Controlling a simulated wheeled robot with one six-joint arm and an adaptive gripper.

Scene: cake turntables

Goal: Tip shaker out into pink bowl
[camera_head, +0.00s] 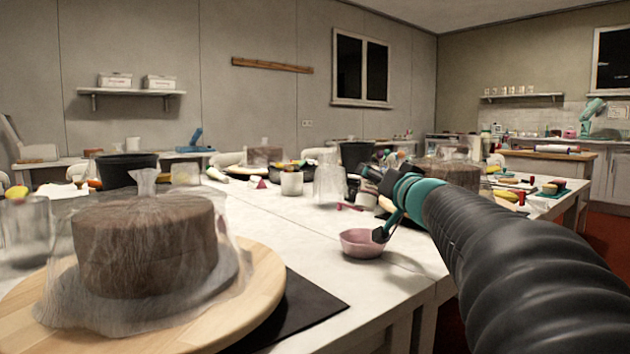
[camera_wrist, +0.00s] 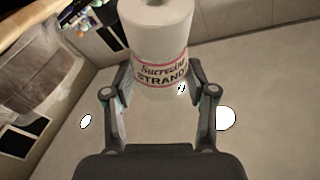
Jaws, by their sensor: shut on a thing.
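The pink bowl (camera_head: 362,244) sits upright on the white table near its front edge, in the middle of the head view. My gripper (camera_head: 376,178) is above the bowl and slightly to its right. In the wrist view my gripper (camera_wrist: 160,80) is shut on the shaker (camera_wrist: 158,28), a pale cylinder with a pink-edged label reading "STRANDS". The shaker's far end runs out of the top of that view. I cannot make out the shaker clearly in the head view.
A chocolate cake (camera_head: 145,245) under clear wrap stands on a wooden turntable (camera_head: 262,290) at the front left, with a black mat (camera_head: 315,305) beside it. A clear container (camera_head: 329,186) and a white pot (camera_head: 292,183) stand behind the bowl.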

